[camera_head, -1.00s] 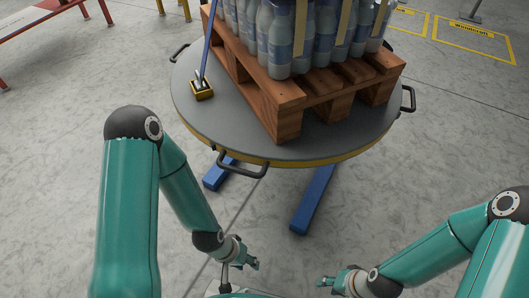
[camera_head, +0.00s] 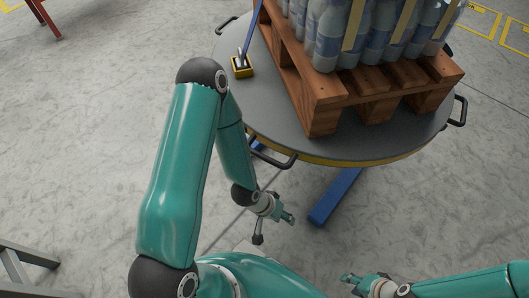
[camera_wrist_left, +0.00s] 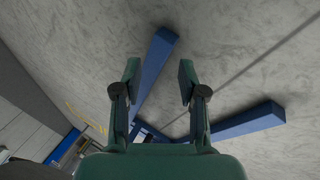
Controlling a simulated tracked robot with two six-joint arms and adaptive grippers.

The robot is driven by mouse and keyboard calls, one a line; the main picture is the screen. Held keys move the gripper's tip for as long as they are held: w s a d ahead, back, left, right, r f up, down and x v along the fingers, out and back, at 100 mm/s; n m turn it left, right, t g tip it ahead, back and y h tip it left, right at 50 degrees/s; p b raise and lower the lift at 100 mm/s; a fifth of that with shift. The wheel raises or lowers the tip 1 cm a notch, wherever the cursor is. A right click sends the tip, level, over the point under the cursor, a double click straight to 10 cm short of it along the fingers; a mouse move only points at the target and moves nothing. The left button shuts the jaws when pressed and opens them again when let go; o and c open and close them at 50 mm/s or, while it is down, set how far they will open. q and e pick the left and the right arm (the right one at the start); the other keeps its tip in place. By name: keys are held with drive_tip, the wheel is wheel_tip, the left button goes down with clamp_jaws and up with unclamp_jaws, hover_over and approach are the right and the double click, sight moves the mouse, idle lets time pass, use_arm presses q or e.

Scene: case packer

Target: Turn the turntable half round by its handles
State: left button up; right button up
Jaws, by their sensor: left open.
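The turntable (camera_head: 278,100) is a round grey disc with a yellow rim and stands ahead of me on blue legs (camera_head: 334,196). Black handles stick out from its rim: a near one (camera_head: 272,156), a right one (camera_head: 458,111) and a far left one (camera_head: 226,25). My left gripper (camera_head: 289,218) is in front of and below the near handle, apart from it. In the left wrist view its two fingers (camera_wrist_left: 160,80) are spread with nothing between them; floor and blue legs show beyond. My right gripper (camera_head: 347,283) is low at the bottom, away from the turntable; its finger opening is too small to tell.
A wooden pallet (camera_head: 322,115) with wrapped bottles (camera_head: 327,40) stands on the turntable. A grey metal frame (camera_head: 22,262) is at the lower left. The floor between is clear.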

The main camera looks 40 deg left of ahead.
use_arm(q)
drive_tip(key=w+a+r+n+t+p, duration=0.2)
drive_tip(key=w+a+r+t, duration=0.15)
drive_tip(key=w+a, duration=0.2)
drive_tip(key=n+t+h+p, duration=0.3)
drive_tip(key=t+h+p, duration=0.4)
drive_tip(key=t+h, duration=0.15)
approach(265, 156)
drive_tip(key=x, duration=0.6)
drive_tip(key=f+x, duration=0.1)
drive_tip(key=x, duration=0.3)
drive_tip(key=shift+d, duration=0.1)
clamp_jaws()
